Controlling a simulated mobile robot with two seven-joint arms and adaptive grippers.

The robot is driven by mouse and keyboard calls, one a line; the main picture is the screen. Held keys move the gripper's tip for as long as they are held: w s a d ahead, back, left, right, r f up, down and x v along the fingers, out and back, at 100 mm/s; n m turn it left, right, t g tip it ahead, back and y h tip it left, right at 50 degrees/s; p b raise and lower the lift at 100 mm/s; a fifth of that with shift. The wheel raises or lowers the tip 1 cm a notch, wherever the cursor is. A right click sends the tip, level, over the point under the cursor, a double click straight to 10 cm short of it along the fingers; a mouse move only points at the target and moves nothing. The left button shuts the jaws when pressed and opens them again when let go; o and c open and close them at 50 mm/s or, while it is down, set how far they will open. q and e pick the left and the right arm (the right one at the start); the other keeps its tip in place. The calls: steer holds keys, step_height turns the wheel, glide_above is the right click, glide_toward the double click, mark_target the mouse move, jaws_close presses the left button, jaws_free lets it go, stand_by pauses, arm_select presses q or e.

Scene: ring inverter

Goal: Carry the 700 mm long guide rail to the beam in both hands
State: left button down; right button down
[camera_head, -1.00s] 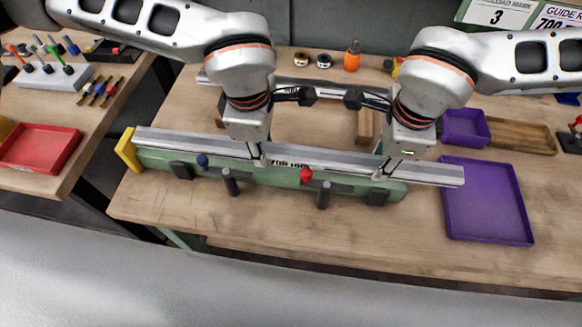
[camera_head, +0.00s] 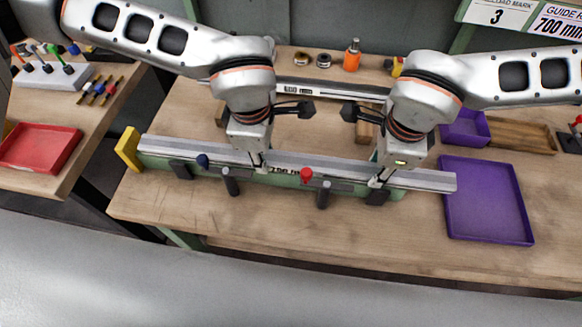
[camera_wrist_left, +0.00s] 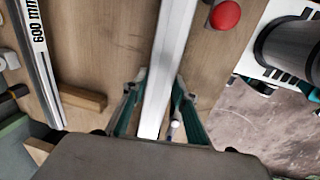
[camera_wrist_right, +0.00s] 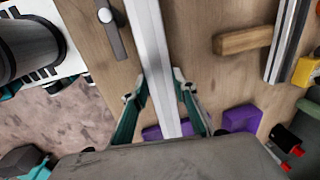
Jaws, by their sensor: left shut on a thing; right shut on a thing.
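The long silver guide rail (camera_head: 320,165) lies lengthwise along the green beam (camera_head: 150,160) at the front of the bench. Its left end is close to the yellow end stop (camera_head: 128,149); whether they touch I cannot tell. My left gripper (camera_head: 264,168) is shut on the rail left of its middle. My right gripper (camera_head: 378,182) is shut on it nearer the right end, which sticks out past the beam. In the left wrist view the rail (camera_wrist_left: 172,50) runs between the fingers, and likewise in the right wrist view (camera_wrist_right: 150,50). The rail hides much of the beam.
A purple tray (camera_head: 488,236) lies to the right. Another rail (camera_head: 320,88) lies behind on wooden blocks. An orange bottle (camera_head: 352,56) stands at the back.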

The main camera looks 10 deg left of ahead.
arm_select(q)
steer(key=shift+f, duration=0.55)
arm_select(e)
steer(key=shift+f, duration=0.55)
arm_select(q)
steer(key=c, duration=2)
jaws_free()
steer(key=shift+f, duration=0.15)
arm_select(e)
steer(key=c, duration=2)
jaws_free()
steer(key=shift+f, duration=0.15)
arm_select(q)
steer(key=o, duration=0.4)
arm_select(e)
steer(key=o, duration=0.4)
steer(key=shift+r, duration=0.55)
arm_select(q)
steer(key=r, duration=0.4)
steer(key=s+r, duration=0.1)
steer(key=r, duration=0.3)
steer(key=s+r, duration=0.1)
steer(key=r, duration=0.3)
arm_select(e)
steer(key=r, duration=0.3)
steer(key=s+r, duration=0.1)
steer(key=r, duration=0.3)
steer(key=s+r, duration=0.1)
steer(key=r, duration=0.3)
